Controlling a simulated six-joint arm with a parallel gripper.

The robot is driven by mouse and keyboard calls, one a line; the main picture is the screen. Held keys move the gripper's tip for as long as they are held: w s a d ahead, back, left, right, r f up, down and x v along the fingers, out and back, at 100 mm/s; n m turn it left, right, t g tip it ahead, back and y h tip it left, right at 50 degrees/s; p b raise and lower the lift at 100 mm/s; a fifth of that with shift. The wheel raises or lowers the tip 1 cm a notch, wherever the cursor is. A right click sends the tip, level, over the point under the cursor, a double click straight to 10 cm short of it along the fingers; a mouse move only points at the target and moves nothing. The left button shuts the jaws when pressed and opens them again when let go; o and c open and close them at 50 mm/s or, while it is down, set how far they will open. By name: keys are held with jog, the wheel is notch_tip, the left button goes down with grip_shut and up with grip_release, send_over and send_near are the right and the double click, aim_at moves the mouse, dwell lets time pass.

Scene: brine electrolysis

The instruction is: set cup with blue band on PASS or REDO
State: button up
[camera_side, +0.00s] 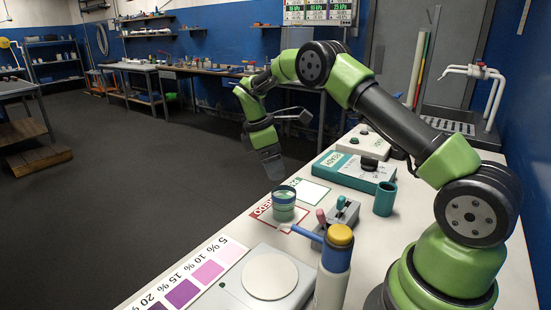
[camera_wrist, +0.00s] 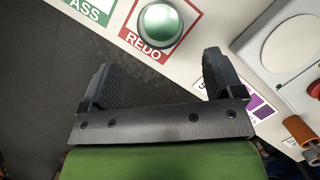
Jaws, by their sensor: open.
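The cup with the blue band (camera_side: 284,205) stands upright on the red-bordered REDO card (camera_side: 262,208). It holds green contents; its band is hard to make out. In the wrist view the cup (camera_wrist: 160,25) is seen from above, inside the REDO border (camera_wrist: 140,44). The green-bordered PASS card (camera_side: 308,190) lies beside it, and its corner shows in the wrist view (camera_wrist: 98,8); no cup shows on it. My gripper (camera_side: 272,172) is above and behind the cup, apart from it. In the wrist view my gripper (camera_wrist: 157,62) is open with nothing between its fingers.
A stand with pink and teal handles (camera_side: 338,220), a teal cup (camera_side: 385,198) and a teal device (camera_side: 352,170) are to the right. A yellow-capped bottle (camera_side: 335,268), a round plate (camera_side: 270,276) and a percent colour chart (camera_side: 190,285) are at the front. The table edge is close on the left.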

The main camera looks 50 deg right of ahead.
jog(key=s+a+r+m+t+y, duration=0.1)
jog(key=s+a+r+m+t, duration=0.3)
jog(key=r, duration=0.4)
jog(key=s+a+r+m+t+y, duration=0.1)
jog(key=s+a+r+m, duration=0.1)
jog(key=s+a+r, duration=0.55)
jog(key=s+a+r+m+t+y, duration=0.1)
jog(key=s+a+m+t, duration=0.1)
jog(key=s, duration=0.4)
jog(key=s+a+r+m+t+y, duration=0.1)
jog(key=s+a+m+t, duration=0.1)
jog(key=s+m, duration=0.3)
jog(key=shift+s+a+t, duration=0.15)
jog(key=shift+s+t, duration=0.15)
jog(key=shift+s, duration=0.05)
